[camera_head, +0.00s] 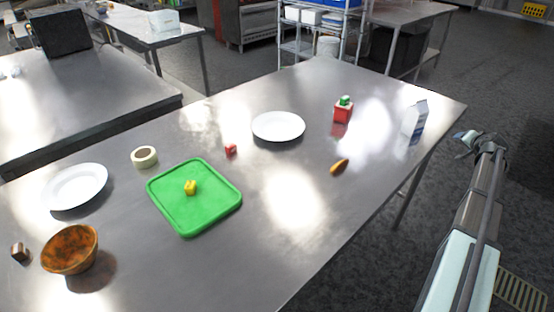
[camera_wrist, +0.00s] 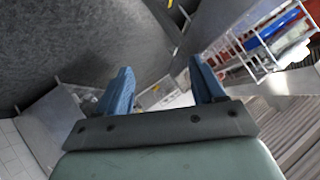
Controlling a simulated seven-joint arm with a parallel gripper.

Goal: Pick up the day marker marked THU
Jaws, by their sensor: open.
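Several small blocks lie on the steel table, and no lettering on them is legible, so I cannot tell which is THU. A yellow block (camera_head: 190,187) sits on a green tray (camera_head: 208,222). A small red block (camera_head: 230,149) lies between the tray and a white plate (camera_head: 278,126). A brown block (camera_head: 19,252) is at the far left. A green piece (camera_head: 345,100) sits on top of a red box (camera_head: 342,114). My gripper (camera_head: 468,141) is off the table's right edge, away from all of them. In the wrist view (camera_wrist: 160,80) its blue fingers are apart and empty.
A carton (camera_head: 414,118) stands near the right edge, with an orange-yellow item (camera_head: 339,166) left of it. A tape roll (camera_head: 145,157), another white plate (camera_head: 76,187) and an orange-brown bowl (camera_head: 70,250) are on the left. The table's front middle is clear.

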